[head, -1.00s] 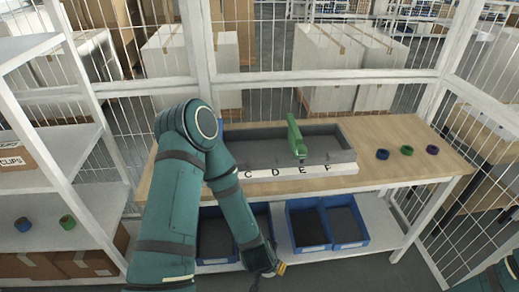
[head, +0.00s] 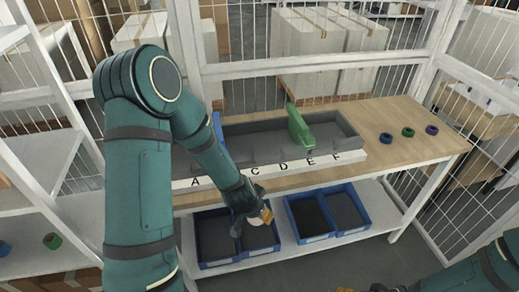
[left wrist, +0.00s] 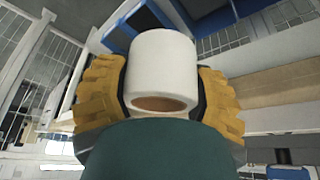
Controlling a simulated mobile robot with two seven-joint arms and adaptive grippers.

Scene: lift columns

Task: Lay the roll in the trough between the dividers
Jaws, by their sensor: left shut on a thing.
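My left gripper (head: 258,216) is shut on a white roll (left wrist: 163,70). In the left wrist view the roll sits between the two yellow fingers, its brown hollow end facing the camera. In the head view the roll is mostly hidden by the gripper, in front of the workbench and above the blue bins. The grey trough (head: 255,130) lies on the bench, with letters along its white front strip. A green divider (head: 299,127) stands across it near D and E. A blue divider (head: 218,130) stands near its left end, partly behind my arm. My right gripper (head: 362,289) is cut off at the bottom edge.
The wooden bench (head: 420,135) carries several small coloured rings at its right, including a green one (head: 408,132). Blue bins (head: 318,238) stand on the shelf below. A wire mesh fence is behind the bench. White shelving (head: 30,165) stands at left.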

